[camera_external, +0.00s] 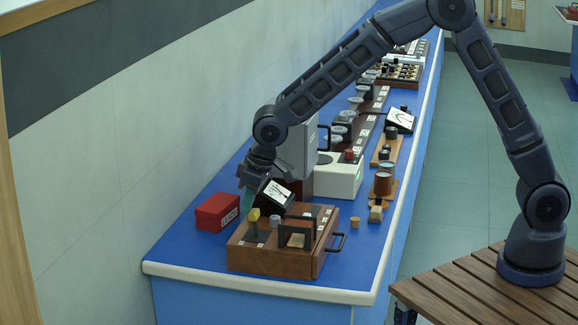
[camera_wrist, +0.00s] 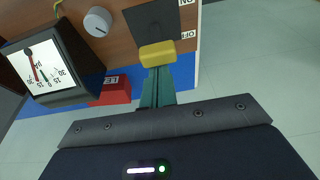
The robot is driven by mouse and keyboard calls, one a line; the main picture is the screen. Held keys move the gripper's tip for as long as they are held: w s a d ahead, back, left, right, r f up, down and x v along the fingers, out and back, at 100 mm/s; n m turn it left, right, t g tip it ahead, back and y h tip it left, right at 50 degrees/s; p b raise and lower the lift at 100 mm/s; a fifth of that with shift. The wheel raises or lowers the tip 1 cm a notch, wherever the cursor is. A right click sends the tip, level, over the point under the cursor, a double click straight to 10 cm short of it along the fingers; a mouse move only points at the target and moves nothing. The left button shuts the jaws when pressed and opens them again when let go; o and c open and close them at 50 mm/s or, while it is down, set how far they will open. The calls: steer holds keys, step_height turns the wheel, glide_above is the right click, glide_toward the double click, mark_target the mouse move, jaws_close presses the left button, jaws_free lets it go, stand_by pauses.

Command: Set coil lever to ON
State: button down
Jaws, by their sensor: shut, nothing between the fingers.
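The coil lever's yellow knob (camera_wrist: 157,54) shows in the wrist view at the OFF end of its dark plate (camera_wrist: 153,20), with the ON label at the other end. In the external view the yellow knob (camera_external: 254,214) stands at the left of the wooden box (camera_external: 262,262). My gripper (camera_wrist: 156,74), with teal fingers, is shut and empty. Its tips are right by the knob on the OFF side; I cannot tell whether they touch it. In the external view my gripper (camera_external: 247,203) is just above and behind the knob. The lever's shaft is hidden in the wrist view.
A dial meter (camera_external: 277,195) with a white face stands close to my gripper. A red box (camera_external: 217,212) is at its left. A grey knob (camera_wrist: 97,22) is on the same panel. A small cork (camera_external: 355,222) lies on the blue bench right of the box, where some surface is bare.

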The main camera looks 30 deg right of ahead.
steer(key=shift+s+d+r+t+y, duration=0.1)
steer(key=shift+s+d+t+y, duration=0.4)
steer(key=shift+t+y, duration=0.2)
steer(key=shift+s+d, duration=0.5)
steer(key=shift+r, duration=0.8)
steer(key=shift+w, duration=0.1)
steer(key=w+a+r, duration=0.1)
steer(key=w+a, duration=0.1)
step_height(320, 180, up, 8)
glide_above(252, 210)
steer(key=s+d, duration=0.4)
steer(key=shift+w+a, duration=0.1)
steer(key=shift+a, duration=0.15)
